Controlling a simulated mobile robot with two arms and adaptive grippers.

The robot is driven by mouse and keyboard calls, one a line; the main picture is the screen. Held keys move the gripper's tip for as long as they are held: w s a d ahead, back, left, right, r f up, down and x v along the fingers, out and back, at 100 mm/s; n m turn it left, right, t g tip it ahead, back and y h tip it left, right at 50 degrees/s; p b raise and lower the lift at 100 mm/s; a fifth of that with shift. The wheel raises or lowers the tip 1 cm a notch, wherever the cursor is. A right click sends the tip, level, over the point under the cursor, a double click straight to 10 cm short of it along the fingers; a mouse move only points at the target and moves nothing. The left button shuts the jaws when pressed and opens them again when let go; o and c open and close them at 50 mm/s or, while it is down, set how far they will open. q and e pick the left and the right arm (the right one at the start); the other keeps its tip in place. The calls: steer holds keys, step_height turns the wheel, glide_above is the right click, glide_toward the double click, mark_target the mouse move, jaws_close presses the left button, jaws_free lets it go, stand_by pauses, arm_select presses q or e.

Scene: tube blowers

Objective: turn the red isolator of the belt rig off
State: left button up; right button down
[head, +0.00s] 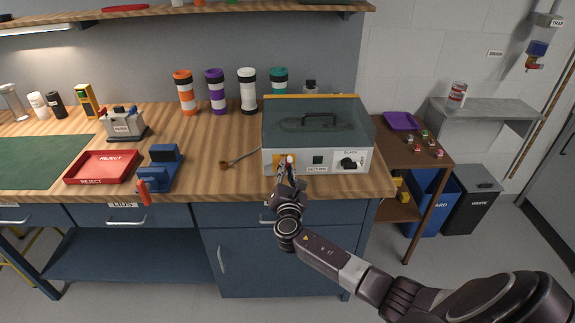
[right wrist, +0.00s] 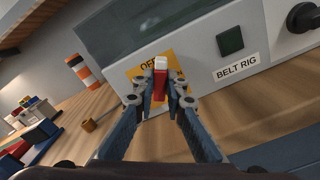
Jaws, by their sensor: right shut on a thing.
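The belt rig (head: 318,135) is a pale grey box with a clear, dark-tinted lid, standing at the right end of the wooden bench. Its red isolator (right wrist: 160,84) has a white tip and sits on a yellow plate (right wrist: 178,62) on the rig's front face. OFF lettering shows at the plate's upper left in the right wrist view. The handle's tip points up in that picture. My right gripper (head: 287,174) is shut on the isolator, with one fingertip on each side of it; the fingers also show in the right wrist view (right wrist: 160,95). My left gripper is out of view.
On the same face are a dark square button (right wrist: 230,41) above the BELT RIG label and a black knob (head: 349,163).

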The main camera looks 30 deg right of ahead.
steer(key=n, duration=0.1)
steer(key=n+p, duration=0.1)
steer(key=shift+w+a+r+n, duration=0.1)
steer(key=shift+a+r+n, duration=0.05)
steer(key=shift+n, duration=0.25)
steer(key=shift+a+n+p, duration=0.15)
steer(key=shift+n+p, duration=0.75)
steer(key=shift+n, duration=0.7)
steer(key=c, duration=2)
jaws_free()
steer(key=shift+w, duration=0.1)
steer(key=shift+o, duration=0.2)
steer(key=v, duration=1.2)
